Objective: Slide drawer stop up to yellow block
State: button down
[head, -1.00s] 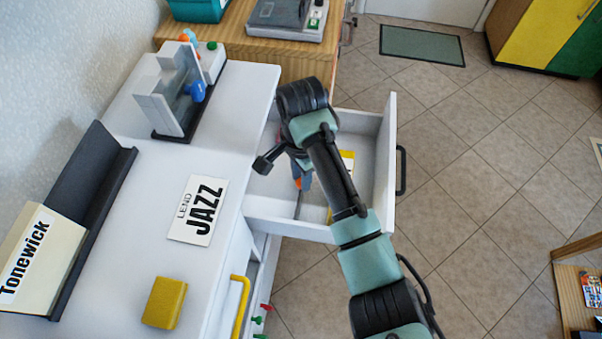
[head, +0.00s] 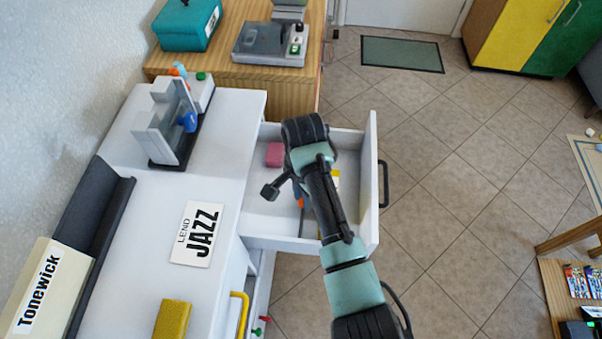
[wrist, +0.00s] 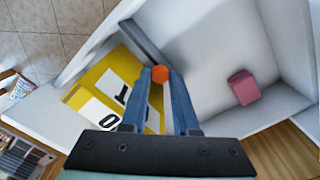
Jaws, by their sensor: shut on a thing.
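The drawer stop is a grey divider bar (wrist: 141,40) with an orange knob (wrist: 159,74), standing across the open white drawer. My gripper (wrist: 160,78) is shut on the orange knob, its blue fingers on either side. The yellow block (wrist: 123,66), with white number cards, lies in the drawer right beside the bar in the wrist view. Whether bar and block touch is unclear. In the head view my gripper (head: 301,201) is inside the drawer, and my arm hides part of the yellow block (head: 336,180) and bar.
A pink block (wrist: 244,87) lies in the drawer on the bar's other side, with bare floor between. The drawer's walls (head: 371,150) surround my gripper. A yellow sponge-like block (head: 172,320) and a JAZZ card (head: 197,234) lie on the cabinet top.

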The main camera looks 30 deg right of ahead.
jog(key=c, duration=0.7)
grip_release()
jog(key=shift+o, duration=0.2)
notch_tip(320, 180, up, 13)
jog(key=p, duration=0.3)
